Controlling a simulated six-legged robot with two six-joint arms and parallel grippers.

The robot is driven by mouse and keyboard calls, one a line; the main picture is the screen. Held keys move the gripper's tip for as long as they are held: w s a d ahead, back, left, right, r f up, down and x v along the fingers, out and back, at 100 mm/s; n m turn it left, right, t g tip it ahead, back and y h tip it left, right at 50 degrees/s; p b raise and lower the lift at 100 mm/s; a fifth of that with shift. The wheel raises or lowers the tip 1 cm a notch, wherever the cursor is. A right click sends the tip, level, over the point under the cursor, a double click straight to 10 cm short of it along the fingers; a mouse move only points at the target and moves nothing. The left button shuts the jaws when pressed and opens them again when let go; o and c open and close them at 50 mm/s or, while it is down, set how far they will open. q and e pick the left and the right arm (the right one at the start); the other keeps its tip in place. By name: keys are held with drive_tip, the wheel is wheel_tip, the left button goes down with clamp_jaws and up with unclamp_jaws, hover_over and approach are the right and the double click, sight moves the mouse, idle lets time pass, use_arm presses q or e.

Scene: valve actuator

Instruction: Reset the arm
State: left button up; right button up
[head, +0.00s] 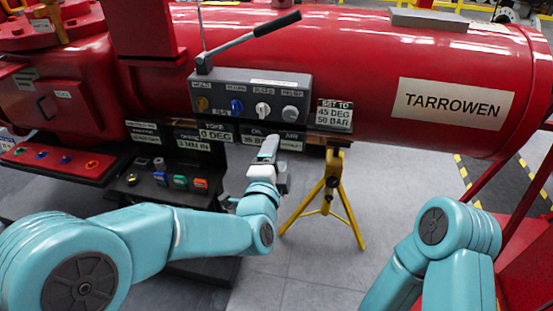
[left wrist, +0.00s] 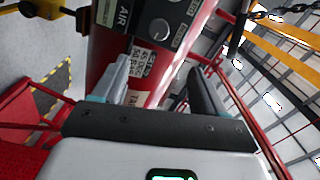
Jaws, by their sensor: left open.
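A large red valve actuator (head: 350,60) lies across the head view, with a "TARROWEN" plate (head: 453,103). A grey control box (head: 250,95) with several knobs and a lever (head: 250,42) is mounted on its front. My left gripper (head: 268,150) is just below the box, in front of the lower labels. In the left wrist view its two fingers (left wrist: 155,85) are spread with nothing between them. The box's grey end knob (left wrist: 160,31) shows beyond the fingers there. My right arm comes in at the lower right of the head view; its gripper is out of view.
A yellow stand (head: 330,185) is under the actuator. A black panel with coloured buttons (head: 180,182) is at lower left, beside a red panel with several knobs (head: 60,162). Red rails (head: 515,200) stand at the right. The grey floor (head: 310,275) is clear in the middle.

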idle(0.5)
use_arm(q)
drive_tip(key=w+a+f+n+y+p, duration=0.2)
drive_tip(key=w+a+f+y+p, duration=0.15)
drive_tip(key=a, duration=0.45)
drive_tip(key=s+a+f+n+g+p, duration=0.1)
drive_tip(key=s+a+f+g+p, duration=0.15)
drive_tip(key=s+a+f, duration=0.4)
drive_tip(key=s+a+f+n+g+p, duration=0.15)
drive_tip(key=a+f+g, duration=0.25)
drive_tip(key=f, duration=0.6)
drive_tip(key=s+f+n+g, duration=0.3)
drive_tip(key=s+n, duration=0.2)
drive_tip(key=s, duration=0.4)
drive_tip(key=s+d+f+n+g+h+p, duration=0.1)
drive_tip(key=s+f+n+g, duration=0.2)
drive_tip(key=s+n, duration=0.3)
drive_tip(key=s+d+f+n+g+h, duration=0.1)
drive_tip(key=s+f+n+g, duration=0.2)
drive_tip(key=s, duration=0.9)
drive_tip(key=shift+f+n+g+p, duration=0.35)
drive_tip(key=shift+n+g, duration=0.3)
drive_tip(key=shift+n, duration=0.6)
